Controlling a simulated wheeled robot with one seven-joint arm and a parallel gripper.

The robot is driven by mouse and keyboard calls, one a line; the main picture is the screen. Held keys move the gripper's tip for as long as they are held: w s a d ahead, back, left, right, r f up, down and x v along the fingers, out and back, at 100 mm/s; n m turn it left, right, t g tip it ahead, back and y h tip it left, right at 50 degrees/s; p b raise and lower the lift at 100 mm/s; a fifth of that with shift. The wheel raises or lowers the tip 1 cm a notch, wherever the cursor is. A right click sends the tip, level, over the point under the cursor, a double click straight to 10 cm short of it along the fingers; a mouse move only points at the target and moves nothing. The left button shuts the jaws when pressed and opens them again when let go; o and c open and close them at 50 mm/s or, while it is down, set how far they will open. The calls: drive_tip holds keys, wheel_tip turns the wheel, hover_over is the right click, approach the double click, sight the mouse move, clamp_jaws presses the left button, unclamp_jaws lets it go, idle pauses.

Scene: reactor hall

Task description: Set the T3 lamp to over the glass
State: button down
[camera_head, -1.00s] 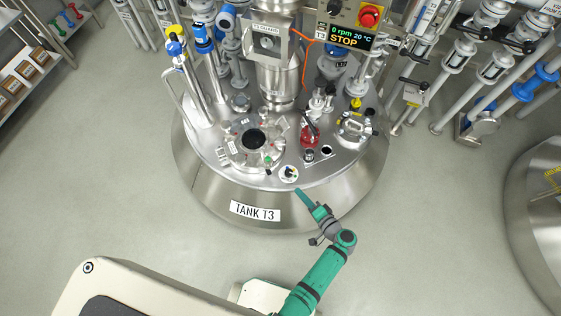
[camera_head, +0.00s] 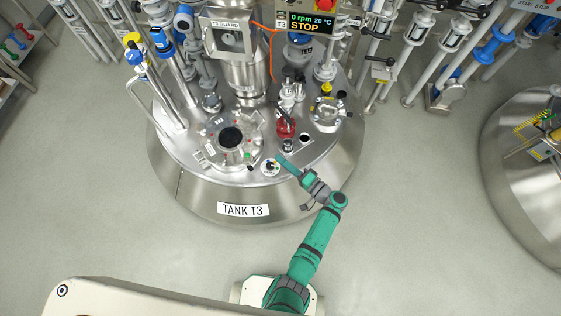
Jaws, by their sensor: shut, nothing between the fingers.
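Tank T3 (camera_head: 243,209) is a round steel vessel with crowded fittings on its top. Its round hatch has a dark opening or glass (camera_head: 231,138). A small dark circle (camera_head: 304,139) lies farther right, beside a short metal cylinder (camera_head: 288,147). I cannot tell which fitting is the lamp or which circle is the glass. My gripper (camera_head: 281,158) is shut and empty over the front of the tank top, just right of the dial. I cannot tell its height or any contact.
A red fitting (camera_head: 286,126) stands behind the metal cylinder. A display (camera_head: 309,22) reads 0 rpm, 20 °C, STOP, with a red button above. Pipes crowd the back. Another tank (camera_head: 530,185) stands at right. The floor in front is clear.

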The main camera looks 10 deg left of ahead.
sight(245, 154)
drive_tip(key=w+a+f, duration=0.1)
drive_tip(key=a, duration=0.8)
drive_tip(key=shift+w, duration=0.15)
